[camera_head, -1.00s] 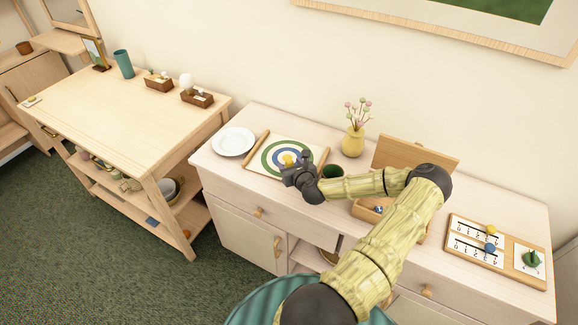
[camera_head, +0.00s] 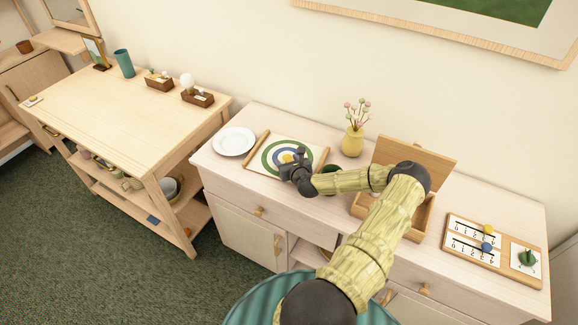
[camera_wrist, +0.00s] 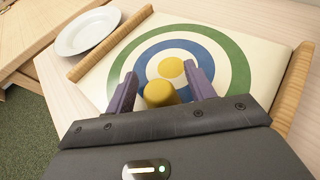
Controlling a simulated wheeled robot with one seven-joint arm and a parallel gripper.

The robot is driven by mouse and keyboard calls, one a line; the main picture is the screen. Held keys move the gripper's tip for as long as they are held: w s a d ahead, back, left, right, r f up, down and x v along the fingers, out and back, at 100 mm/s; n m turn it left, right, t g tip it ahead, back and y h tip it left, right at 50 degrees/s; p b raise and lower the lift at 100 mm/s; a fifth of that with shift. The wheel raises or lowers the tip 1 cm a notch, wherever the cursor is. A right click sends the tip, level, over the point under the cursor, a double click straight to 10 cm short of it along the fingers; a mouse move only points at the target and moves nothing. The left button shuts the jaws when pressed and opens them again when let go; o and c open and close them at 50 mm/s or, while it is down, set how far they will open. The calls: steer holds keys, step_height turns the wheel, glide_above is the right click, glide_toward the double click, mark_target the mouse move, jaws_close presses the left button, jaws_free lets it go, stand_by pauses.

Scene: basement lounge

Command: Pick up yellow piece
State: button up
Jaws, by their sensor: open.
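The yellow piece (camera_wrist: 160,93) is a small rounded piece on the target mat (camera_wrist: 255,75), just on the near side of the yellow bullseye (camera_wrist: 171,68). My gripper (camera_wrist: 161,70) is open, with one purple finger on each side of the piece. Whether either finger touches it cannot be told. In the head view, my gripper (camera_head: 289,163) is low over the target mat (camera_head: 258,166), and some yellow shows beside it; the piece is mostly hidden there.
A white plate (camera_head: 233,142) lies left of the mat. A dark green cup (camera_head: 331,171) stands close right of my gripper. A yellow vase (camera_head: 352,142), an open wooden box (camera_head: 415,222) and a scoreboard (camera_head: 463,262) with a yellow bead (camera_head: 487,229) stand farther right.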

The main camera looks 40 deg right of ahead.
steer(key=c, duration=0.5)
steer(key=shift+s, duration=0.15)
steer(key=c, duration=0.5)
steer(key=shift+r, duration=0.1)
steer(key=shift+r, duration=0.25)
step_height(320, 180, up, 9)
steer(key=shift+r+b, duration=0.2)
steer(key=shift+b, duration=0.65)
